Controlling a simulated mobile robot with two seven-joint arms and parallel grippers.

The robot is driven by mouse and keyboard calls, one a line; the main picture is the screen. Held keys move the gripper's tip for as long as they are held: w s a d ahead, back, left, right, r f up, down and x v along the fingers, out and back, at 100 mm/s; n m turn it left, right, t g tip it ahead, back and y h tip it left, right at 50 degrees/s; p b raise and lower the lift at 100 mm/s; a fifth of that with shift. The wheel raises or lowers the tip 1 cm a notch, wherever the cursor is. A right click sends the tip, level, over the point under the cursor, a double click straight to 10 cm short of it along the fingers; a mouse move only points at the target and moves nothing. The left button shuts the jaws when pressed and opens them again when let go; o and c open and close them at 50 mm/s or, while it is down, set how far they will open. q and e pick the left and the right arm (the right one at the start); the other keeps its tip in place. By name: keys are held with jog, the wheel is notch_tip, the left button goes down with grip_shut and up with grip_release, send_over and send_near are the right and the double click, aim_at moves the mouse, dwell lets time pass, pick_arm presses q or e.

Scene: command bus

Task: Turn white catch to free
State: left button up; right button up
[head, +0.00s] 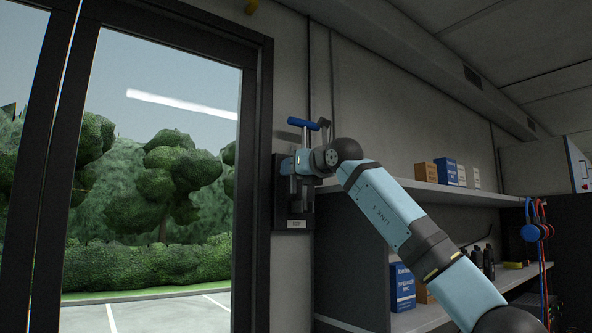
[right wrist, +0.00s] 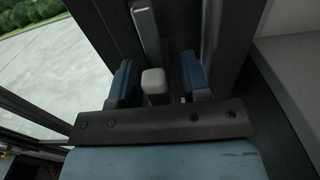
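A pale, whitish catch (right wrist: 153,84) with a rounded block end shows in the right wrist view, with a grey bar (right wrist: 147,32) behind it. My right gripper (right wrist: 158,80) is open, with one blue finger on each side of the catch. The left finger is very close to it; I cannot tell whether they touch. A gap shows on the right side. In the head view my right gripper (head: 288,166) is at a black wall plate (head: 280,210) beside the door frame and hides part of it. My left gripper is not in view.
A blue-topped handle (head: 304,124) stands above the gripper on the wall fitting. A glass door (head: 150,230) is at left. Shelves (head: 470,192) with boxes (head: 446,170) and bottles fill the right. Headphones and cables (head: 537,232) hang at far right.

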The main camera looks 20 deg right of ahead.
jog(key=shift+s, duration=0.1)
jog(key=shift+s+d, duration=0.15)
jog(key=shift+s, duration=0.15)
pick_arm(q)
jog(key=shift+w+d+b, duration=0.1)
jog(key=shift+b, duration=0.85)
pick_arm(e)
jog(key=v, duration=1.3)
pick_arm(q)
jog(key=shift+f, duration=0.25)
